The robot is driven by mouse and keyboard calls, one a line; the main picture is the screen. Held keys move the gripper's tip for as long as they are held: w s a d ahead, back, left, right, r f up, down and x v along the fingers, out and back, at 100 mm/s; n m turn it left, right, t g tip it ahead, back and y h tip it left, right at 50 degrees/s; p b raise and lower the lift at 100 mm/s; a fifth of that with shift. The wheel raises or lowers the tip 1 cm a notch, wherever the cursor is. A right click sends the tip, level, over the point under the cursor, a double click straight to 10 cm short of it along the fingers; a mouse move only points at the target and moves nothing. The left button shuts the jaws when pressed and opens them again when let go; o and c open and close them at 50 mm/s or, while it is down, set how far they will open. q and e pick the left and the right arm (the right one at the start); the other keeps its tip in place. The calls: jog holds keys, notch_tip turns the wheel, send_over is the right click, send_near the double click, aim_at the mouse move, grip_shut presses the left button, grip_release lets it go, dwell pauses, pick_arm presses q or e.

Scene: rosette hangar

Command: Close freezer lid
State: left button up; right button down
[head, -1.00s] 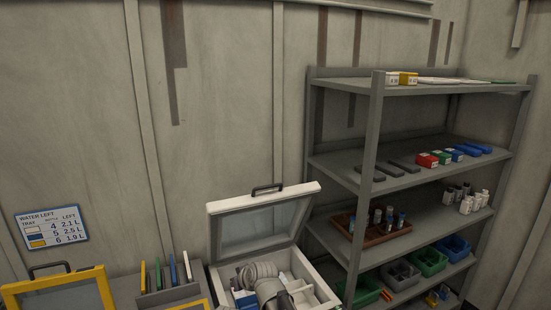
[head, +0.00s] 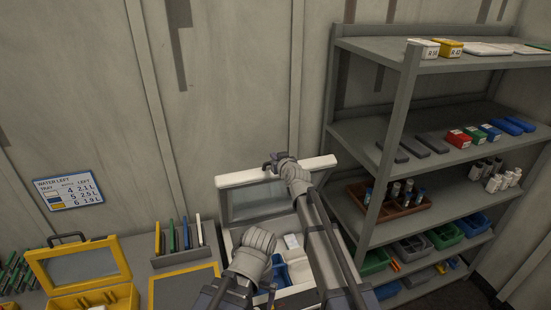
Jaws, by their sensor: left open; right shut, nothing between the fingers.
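The white freezer box (head: 230,240) stands on the bench at the lower middle of the head view. Its lid (head: 232,179), white-framed with a grey inner panel, stands open, tilted up against the wall side. My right gripper (head: 277,161) is shut with nothing between its fingers, at the lid's top edge where it hides the handle. I cannot tell whether it touches the lid. My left gripper (head: 262,235) is open, lower, over the open box. My arms hide much of the interior, where blue and white items show.
A yellow-framed case (head: 80,242) with its lid up stands to the left, beside a rack of coloured plates (head: 180,248). A grey shelf unit (head: 400,130) holding bins and boxes stands close on the right. A wall is behind.

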jog(key=b, duration=0.2)
send_over(271, 174)
jog(key=w, duration=0.3)
jog(key=shift+a+f, duration=0.25)
jog(key=shift+f, duration=0.35)
jog(key=shift+a+f, duration=0.2)
jog(key=shift+f, duration=0.35)
jog(key=shift+s+d+f+b, duration=0.2)
jog(key=shift+s+f+b, duration=0.4)
jog(key=shift+s, duration=0.05)
jog(key=shift+s+d+f+b, duration=0.15)
jog(key=shift+s+f+b, duration=0.4)
jog(key=shift+s, duration=0.05)
jog(key=shift+s+d, duration=0.1)
jog(key=shift+s, duration=0.2)
jog(key=shift+w, duration=0.15)
